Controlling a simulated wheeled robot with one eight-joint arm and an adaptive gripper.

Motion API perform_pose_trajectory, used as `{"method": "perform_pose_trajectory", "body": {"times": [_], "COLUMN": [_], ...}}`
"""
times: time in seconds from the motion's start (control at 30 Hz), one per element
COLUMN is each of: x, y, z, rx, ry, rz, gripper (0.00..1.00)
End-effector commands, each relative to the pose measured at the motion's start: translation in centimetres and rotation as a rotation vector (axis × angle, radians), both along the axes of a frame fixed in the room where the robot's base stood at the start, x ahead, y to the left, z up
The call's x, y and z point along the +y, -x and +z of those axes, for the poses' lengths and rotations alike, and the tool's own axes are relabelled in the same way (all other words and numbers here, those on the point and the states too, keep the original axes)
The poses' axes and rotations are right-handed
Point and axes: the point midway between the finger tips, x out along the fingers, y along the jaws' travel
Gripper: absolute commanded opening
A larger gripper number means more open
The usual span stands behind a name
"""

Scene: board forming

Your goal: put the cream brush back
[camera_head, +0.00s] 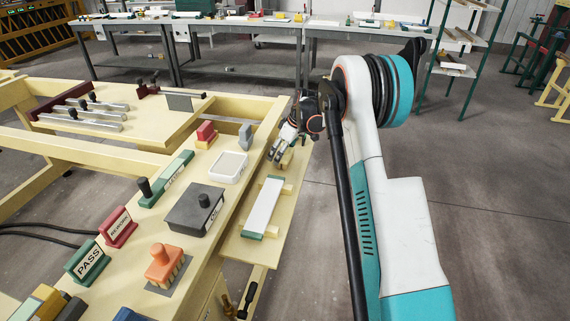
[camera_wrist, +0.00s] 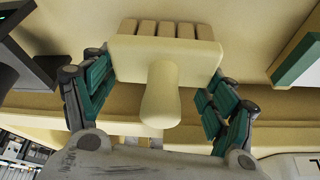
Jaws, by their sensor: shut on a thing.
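The cream brush (camera_wrist: 165,60) is between the fingers of my gripper (camera_wrist: 157,88) in the wrist view. Its block, row of bristle tufts and rounded handle show, with the handle toward the camera. The fingers are shut on its two sides. In the head view my gripper (camera_head: 283,146) is above the narrow side shelf, near the far end of the bench. The brush (camera_head: 287,159) is small there and partly hidden by the fingers. I cannot tell whether its bristles touch the shelf.
A white and green board (camera_head: 264,205) lies on the side shelf (camera_head: 240,250), close to the gripper. An orange brush (camera_head: 163,266) stands on a grey pad. A dark grey box (camera_head: 192,212) and a white tray (camera_head: 229,167) are on the bench. Open floor lies right of the shelf.

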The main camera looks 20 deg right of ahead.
Motion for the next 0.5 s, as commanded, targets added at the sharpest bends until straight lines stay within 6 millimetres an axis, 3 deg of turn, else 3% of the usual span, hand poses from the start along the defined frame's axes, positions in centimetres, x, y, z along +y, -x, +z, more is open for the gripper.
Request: {"method": "perform_pose_trajectory", "body": {"times": [0.33, 0.37, 0.43, 0.5], "x": [0.0, 0.01, 0.0, 0.0], "y": [-0.01, -0.01, 0.0, 0.0], "z": [-0.59, -0.53, -0.51, -0.51], "rx": [0.0, 0.0, 0.0, 0.0], "ry": [0.0, 0.0, 0.0, 0.0], "rz": [0.0, 0.0, 0.0, 0.0], "gripper": [0.5, 0.84, 1.0, 1.0]}}
